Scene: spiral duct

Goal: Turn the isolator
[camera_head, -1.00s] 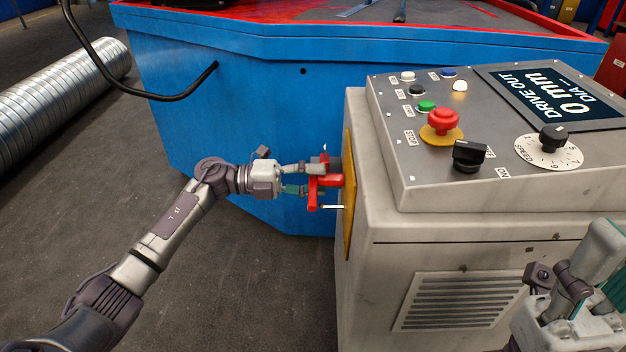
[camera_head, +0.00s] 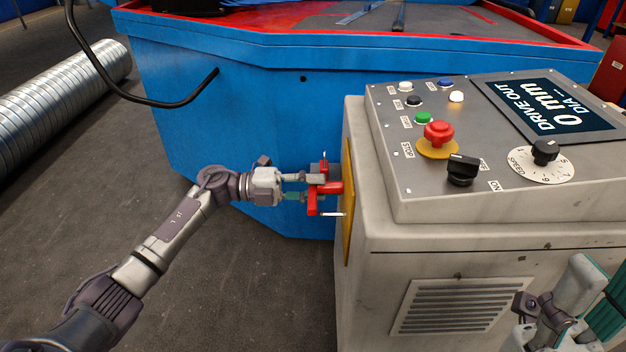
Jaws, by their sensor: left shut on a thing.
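The isolator (camera_head: 331,187) is a red handle on a yellow plate (camera_head: 347,200) on the left side of the grey control cabinet. My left gripper (camera_head: 312,187) reaches in from the left and is shut on the red handle. Its fingers hide part of the handle. My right gripper (camera_head: 560,310) shows only in part at the bottom right corner, away from the isolator. Its fingertips are not clear enough to tell whether it is open or shut.
The grey cabinet (camera_head: 470,236) carries a sloped panel with a red stop button (camera_head: 438,134), a black switch (camera_head: 462,168), a speed dial (camera_head: 542,160) and a display (camera_head: 560,112). A blue machine (camera_head: 240,110) stands behind. A spiral duct (camera_head: 60,105) lies at left.

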